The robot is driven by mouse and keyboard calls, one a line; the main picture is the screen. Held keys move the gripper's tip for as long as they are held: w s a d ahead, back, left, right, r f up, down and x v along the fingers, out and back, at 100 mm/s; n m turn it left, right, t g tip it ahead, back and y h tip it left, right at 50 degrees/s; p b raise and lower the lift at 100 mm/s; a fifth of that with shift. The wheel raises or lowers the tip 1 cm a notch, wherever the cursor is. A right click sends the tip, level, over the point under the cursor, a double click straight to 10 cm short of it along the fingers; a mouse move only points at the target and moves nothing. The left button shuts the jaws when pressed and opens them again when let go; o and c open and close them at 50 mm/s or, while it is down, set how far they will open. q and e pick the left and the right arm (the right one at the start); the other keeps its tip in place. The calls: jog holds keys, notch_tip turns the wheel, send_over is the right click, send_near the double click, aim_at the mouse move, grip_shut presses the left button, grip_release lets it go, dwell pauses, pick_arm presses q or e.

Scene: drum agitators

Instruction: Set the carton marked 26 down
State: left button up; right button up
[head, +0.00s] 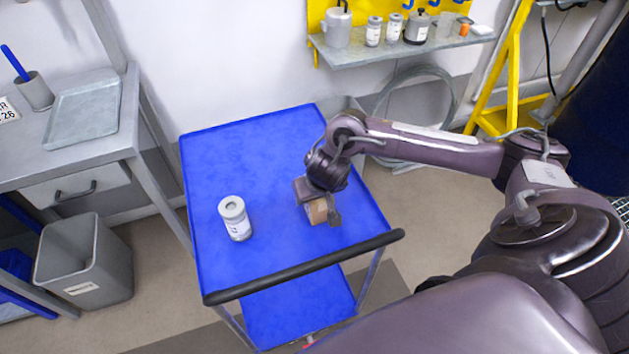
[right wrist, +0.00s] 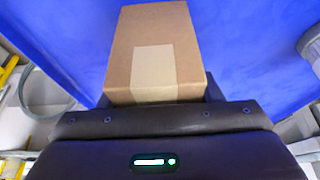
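A brown cardboard carton (head: 317,211) with a paler tape strip is between the fingers of my right gripper (head: 320,205), over the right half of the blue cart top (head: 270,150). In the right wrist view the carton (right wrist: 155,45) stretches out from the gripper (right wrist: 157,98), with a finger showing at each side, and the gripper looks shut on it. No number shows on the visible faces. I cannot tell whether the carton touches the cart top. My left gripper is not in view.
A white-and-grey canister (head: 235,218) stands on the cart's left half. The cart's black handle (head: 305,267) runs along the near edge. The back of the cart top is clear. A grey workbench (head: 70,145) is at left, and a shelf (head: 400,50) with containers is behind.

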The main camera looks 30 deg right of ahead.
jog(key=shift+o, duration=1.1)
jog(key=shift+r, duration=0.15)
jog(key=p+v, duration=0.4)
jog(key=v, duration=0.7)
jog(key=shift+s+a+r+p, duration=0.1)
jog(key=shift+s+r+p, duration=0.2)
jog(key=shift+r+p, duration=0.15)
